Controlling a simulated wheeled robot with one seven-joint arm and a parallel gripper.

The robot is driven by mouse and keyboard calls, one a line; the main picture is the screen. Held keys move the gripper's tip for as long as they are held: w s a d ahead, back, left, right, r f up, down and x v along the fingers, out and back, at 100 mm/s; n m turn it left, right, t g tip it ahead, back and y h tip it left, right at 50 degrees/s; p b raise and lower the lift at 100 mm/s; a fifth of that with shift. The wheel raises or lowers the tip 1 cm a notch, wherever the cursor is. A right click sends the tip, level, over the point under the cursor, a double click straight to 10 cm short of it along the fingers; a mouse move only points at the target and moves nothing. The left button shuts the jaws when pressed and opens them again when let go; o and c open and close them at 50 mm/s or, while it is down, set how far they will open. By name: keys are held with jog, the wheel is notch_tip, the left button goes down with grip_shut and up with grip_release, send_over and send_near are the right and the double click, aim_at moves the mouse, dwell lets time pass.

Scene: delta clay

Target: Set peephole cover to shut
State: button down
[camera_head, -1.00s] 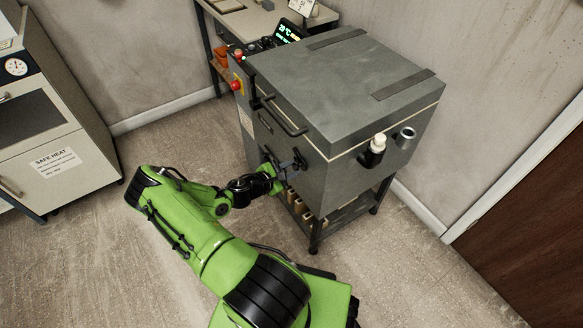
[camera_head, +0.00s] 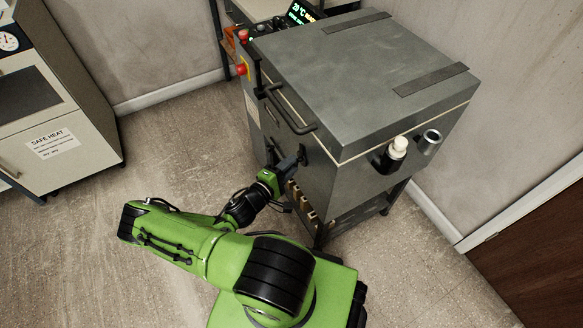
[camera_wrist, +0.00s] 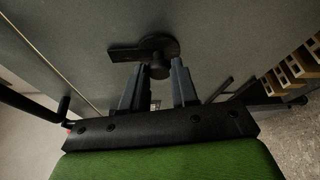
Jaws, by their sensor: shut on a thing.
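The peephole cover (camera_wrist: 150,48) is a dark round piece with a flat tab pointing left, on the grey front face of the kiln (camera_wrist: 215,40). A short knob sticks out from it toward me. My gripper (camera_wrist: 158,78) has its two fingers on either side of this knob, shut on it. In the head view, my gripper (camera_head: 293,161) reaches the lower front of the grey box-shaped kiln (camera_head: 350,85); the cover is hard to make out there. Whether the peephole itself is covered cannot be told.
The kiln has a front bar handle (camera_head: 290,112) above my gripper and a white-capped fitting (camera_head: 395,152) on its right side. Several pale blocks (camera_head: 304,205) lie on the shelf beneath. A cabinet (camera_head: 60,125) stands left; floor between is clear.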

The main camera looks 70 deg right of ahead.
jog(key=shift+w+d+f+m, duration=0.1)
jog(key=shift+f+m, duration=0.05)
jog(key=shift+m, duration=0.35)
jog(key=c, duration=0.9)
grip_release()
jog(key=shift+o, duration=0.2)
jog(key=p+v, duration=0.2)
jog(key=v, duration=1.3)
jog(key=shift+w+a+f+p, duration=0.2)
jog(key=shift+a+p, duration=0.1)
jog(key=shift+a, duration=0.1)
